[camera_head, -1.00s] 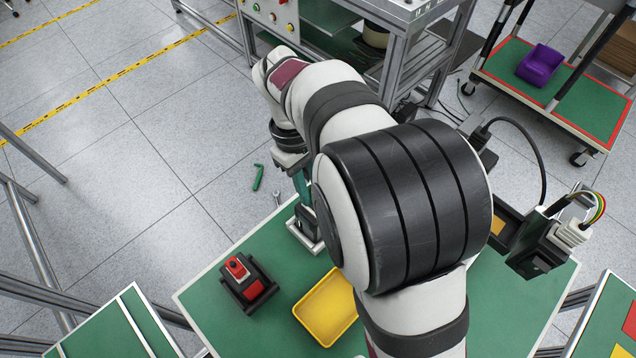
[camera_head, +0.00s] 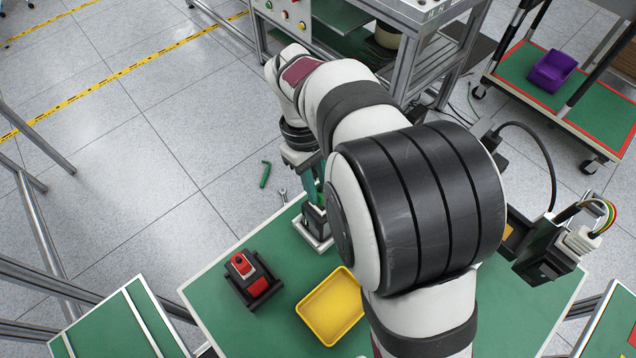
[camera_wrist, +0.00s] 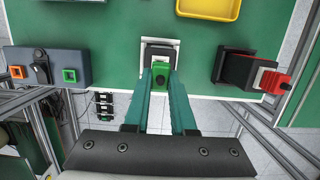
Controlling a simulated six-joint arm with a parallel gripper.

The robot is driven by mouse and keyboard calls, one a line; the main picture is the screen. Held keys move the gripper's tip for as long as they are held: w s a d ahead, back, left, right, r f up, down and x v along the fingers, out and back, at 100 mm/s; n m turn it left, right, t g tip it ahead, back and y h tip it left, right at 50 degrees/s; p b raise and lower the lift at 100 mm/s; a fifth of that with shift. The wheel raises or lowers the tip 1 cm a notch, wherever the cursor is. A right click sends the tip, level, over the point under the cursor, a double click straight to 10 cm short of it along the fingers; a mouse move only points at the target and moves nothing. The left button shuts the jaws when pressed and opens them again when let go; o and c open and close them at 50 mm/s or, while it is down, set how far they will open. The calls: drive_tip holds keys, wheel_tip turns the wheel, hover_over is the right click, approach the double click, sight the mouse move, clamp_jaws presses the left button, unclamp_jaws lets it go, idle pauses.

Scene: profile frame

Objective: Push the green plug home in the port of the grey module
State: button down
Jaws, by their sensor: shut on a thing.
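The green plug (camera_wrist: 160,78) is between my gripper's teal fingertips (camera_wrist: 160,85) in the wrist view. My gripper is shut on it. A dark grey module (camera_wrist: 158,54) in a white-rimmed base lies directly at the fingertips, near the bench edge. The plug overlaps the module's near part. Its port is hidden, so I cannot tell how deep the plug sits. In the head view my fingers (camera_head: 312,185) point down at the module (camera_head: 315,222); the plug cannot be made out there.
A yellow tray (camera_head: 331,305) and a black and red device (camera_head: 252,280) stand near the module. In the wrist view a blue-grey box (camera_wrist: 70,68) with orange and green square sockets lies left. Green bench surface (camera_wrist: 120,25) between them is clear.

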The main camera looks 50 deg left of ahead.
drive_tip(key=shift+f, duration=1.05)
idle(0.4)
drive_tip(key=c, duration=0.7)
unclamp_jaws()
drive_tip(key=a+r, duration=0.1)
drive_tip(key=r, duration=0.4)
drive_tip(key=a+r, duration=0.1)
drive_tip(key=r, duration=0.4)
drive_tip(key=a+r, duration=0.1)
drive_tip(key=r, duration=0.4)
drive_tip(key=shift+a+r, duration=0.1)
drive_tip(key=shift+r, duration=0.15)
